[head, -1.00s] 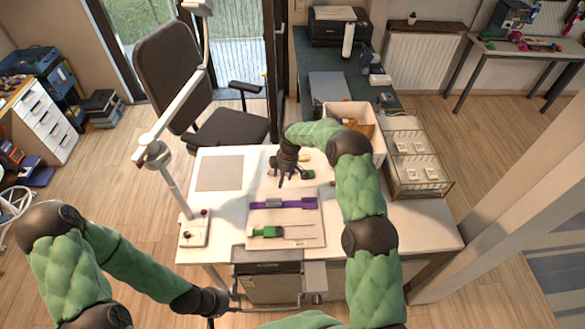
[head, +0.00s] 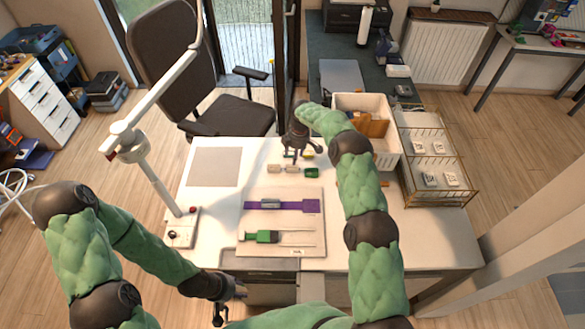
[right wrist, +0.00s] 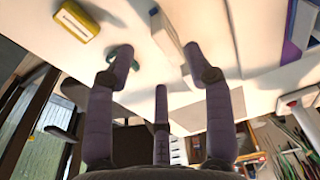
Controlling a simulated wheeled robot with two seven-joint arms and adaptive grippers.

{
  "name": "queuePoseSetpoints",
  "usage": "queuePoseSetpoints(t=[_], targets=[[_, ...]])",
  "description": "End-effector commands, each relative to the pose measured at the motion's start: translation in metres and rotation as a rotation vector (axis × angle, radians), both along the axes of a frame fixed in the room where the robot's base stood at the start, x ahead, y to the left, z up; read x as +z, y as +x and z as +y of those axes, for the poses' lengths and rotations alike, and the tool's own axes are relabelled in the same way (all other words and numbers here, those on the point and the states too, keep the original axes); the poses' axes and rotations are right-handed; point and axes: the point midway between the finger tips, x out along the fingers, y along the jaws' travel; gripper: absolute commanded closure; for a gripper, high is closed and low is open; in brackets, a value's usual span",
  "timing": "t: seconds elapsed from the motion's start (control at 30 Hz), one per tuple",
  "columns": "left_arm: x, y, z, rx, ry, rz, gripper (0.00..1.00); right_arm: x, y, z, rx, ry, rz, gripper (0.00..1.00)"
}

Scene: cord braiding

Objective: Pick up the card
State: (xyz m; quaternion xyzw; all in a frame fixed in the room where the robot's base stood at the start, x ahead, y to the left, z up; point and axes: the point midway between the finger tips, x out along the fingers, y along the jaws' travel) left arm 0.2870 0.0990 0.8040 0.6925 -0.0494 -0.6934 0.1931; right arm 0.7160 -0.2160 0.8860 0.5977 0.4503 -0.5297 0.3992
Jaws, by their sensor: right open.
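I cannot single out the card for certain. A small pale flat piece (head: 283,169) lies on the white table behind the board, and a pale slab-like piece (right wrist: 168,36) shows beyond my fingers in the right wrist view. White cards (head: 430,179) lie in the wire rack at right. My right gripper (head: 294,155) is open above the table, just behind the pale piece. Its spread fingers (right wrist: 150,68) hold nothing in the right wrist view. My left gripper (head: 229,300) is low at the table's front edge; its jaws are too small to read.
A board (head: 311,235) carries a purple strip (head: 290,206) and a green-handled tool (head: 262,237). A green piece (head: 312,173) and a yellow piece (right wrist: 77,20) lie near my right gripper. A white bin (head: 390,148) and a lamp (head: 130,145) flank the work area.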

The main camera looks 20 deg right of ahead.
Motion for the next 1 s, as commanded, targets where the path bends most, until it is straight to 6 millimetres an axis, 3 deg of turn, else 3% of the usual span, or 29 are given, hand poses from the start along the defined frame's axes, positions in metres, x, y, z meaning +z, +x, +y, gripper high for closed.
queuePoseSetpoints(t=[0.23,0.5,0.83,0.87,1.0], targets=[[0.0,0.0,0.0,0.0,0.0,0.0,0.62,-0.017,-0.002,0.003,0.0,0.0,0.003,0.47],[0.0,0.0,0.0,0.0,0.0,0.0,0.62,-0.053,-0.004,0.009,0.0,0.0,0.001,0.47],[0.0,0.0,0.0,0.0,0.0,0.0,0.62,-0.06,-0.003,0.01,-0.001,0.0,-0.001,0.47],[0.0,0.0,0.0,0.0,0.0,0.0,0.62,-0.06,-0.003,0.01,-0.001,0.0,0.0,0.5],[0.0,0.0,0.0,0.0,0.0,0.0,0.62,-0.06,-0.003,0.01,-0.001,0.0,0.0,0.89]])
